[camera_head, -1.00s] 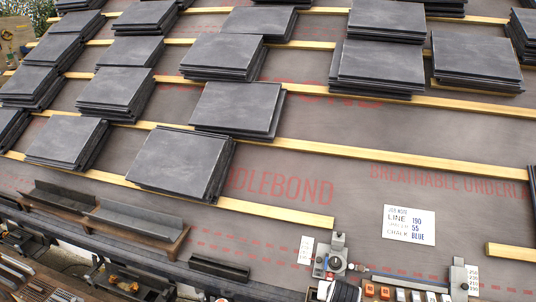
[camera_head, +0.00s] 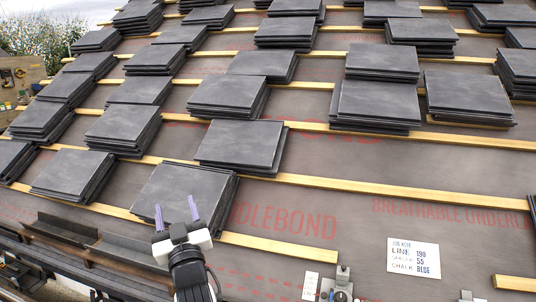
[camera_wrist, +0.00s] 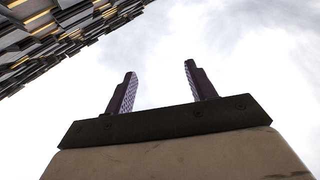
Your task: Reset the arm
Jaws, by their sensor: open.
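My gripper (camera_head: 176,213) shows at the bottom of the head view, its two purple fingers apart and pointing up the picture. Nothing is between them. It appears in front of the lowest middle stack of slates (camera_head: 152,190); whether it touches the stack cannot be told. In the wrist view my gripper (camera_wrist: 159,88) has both fingers spread and empty against a cloudy sky. The roof with its slate stacks shows only in the upper left corner of that view.
Several slate stacks (camera_head: 240,146) lie on the roof along wooden battens (camera_head: 400,190). A white job note (camera_head: 413,256) lies at the right on the grey underlay (camera_head: 330,190). Dark metal lengths (camera_head: 68,229) lie along the lower left edge. Open underlay lies right of centre.

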